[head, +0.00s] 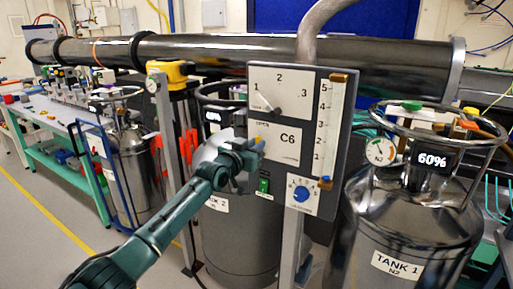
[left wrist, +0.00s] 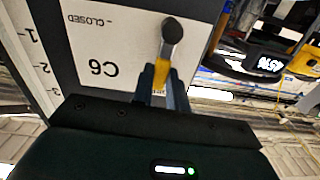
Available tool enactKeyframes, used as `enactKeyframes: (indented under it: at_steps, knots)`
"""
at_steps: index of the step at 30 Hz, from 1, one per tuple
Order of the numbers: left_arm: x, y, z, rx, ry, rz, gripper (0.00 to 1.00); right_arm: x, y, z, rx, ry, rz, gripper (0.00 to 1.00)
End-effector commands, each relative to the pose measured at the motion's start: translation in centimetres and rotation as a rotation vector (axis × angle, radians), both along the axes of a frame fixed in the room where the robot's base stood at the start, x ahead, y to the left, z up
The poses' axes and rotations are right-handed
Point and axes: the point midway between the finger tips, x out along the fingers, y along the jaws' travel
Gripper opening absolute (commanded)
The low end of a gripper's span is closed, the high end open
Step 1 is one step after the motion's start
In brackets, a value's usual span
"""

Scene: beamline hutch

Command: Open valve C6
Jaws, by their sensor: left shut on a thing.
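The C6 plate (head: 287,144) is on the grey panel, with an OPEN mark at its upper left in the head view. In the left wrist view the plate (left wrist: 95,45) appears upside down, with a CLOSED mark at upper left. The valve lever (left wrist: 162,70) has a yellow grip and a dark round hub; it points down in that view, not along the CLOSED mark. My left gripper (left wrist: 160,85) is shut on the yellow grip. In the head view my left gripper (head: 250,148) covers most of the lever. My right gripper is out of view.
Above the plate is a 1-2-3 selector dial (head: 277,108); below are a green switch (head: 264,185) and a blue knob (head: 301,193). A scale strip (head: 328,130) runs down the panel's right. Tank 1 (head: 410,235) stands close at right. Floor (head: 50,220) at left is clear.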

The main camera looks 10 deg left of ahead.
Motion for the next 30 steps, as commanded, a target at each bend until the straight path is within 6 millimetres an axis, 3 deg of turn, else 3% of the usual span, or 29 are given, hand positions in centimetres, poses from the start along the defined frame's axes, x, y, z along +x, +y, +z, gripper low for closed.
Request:
enactKeyframes:
  at_steps: [16,17,24,30]
  knots:
    - [0.05,0.17,-0.09,-0.021,0.012,0.001,0.00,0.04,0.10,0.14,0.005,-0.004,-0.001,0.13]
    - [0.05,0.17,-0.10,-0.021,0.012,0.001,0.16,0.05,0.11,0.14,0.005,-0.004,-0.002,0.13]
    - [0.05,0.16,-0.06,-0.022,0.010,0.001,0.36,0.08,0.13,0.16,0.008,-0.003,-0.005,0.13]
    - [0.04,0.14,-0.04,-0.022,0.009,0.000,0.37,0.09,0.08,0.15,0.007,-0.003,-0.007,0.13]
